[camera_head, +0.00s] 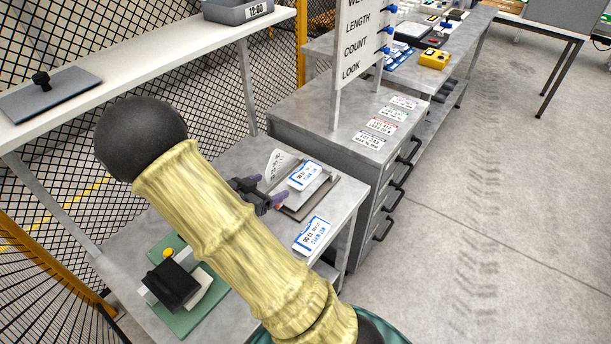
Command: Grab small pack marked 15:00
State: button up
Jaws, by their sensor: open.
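Two small white packs with blue edges and print are near my arm's end. One pack (305,176) lies on a shallow dark tray (310,207). The other pack (313,235) lies on the grey bench top, nearer to me. The print on both is too small to read, so I cannot tell which is marked 15:00. My gripper (268,192) is open, its fingers pointing right, at the tray's left side and left of both packs. I see nothing between its fingers. My pale yellow sleeved arm hides part of the bench.
A white lettered card (273,168) stands behind the tray. A black device on a green mat (187,322) is on the near left. A drawer cabinet (290,110) with a sign stands beyond. The shelf above holds a bin marked 10:00 (237,12). The floor at right is clear.

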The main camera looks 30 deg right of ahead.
send_near(303, 173)
jog(key=x, duration=0.3)
jog(key=shift+d+r, duration=0.25)
jog(key=shift+d, duration=0.05)
jog(key=x, duration=0.5)
jog(key=shift+f, duration=0.4)
jog(key=shift+s+a, duration=0.1)
jog(key=c, duration=1.2)
jog(key=shift+o, duration=0.2)
jog(key=shift+r, duration=0.1)
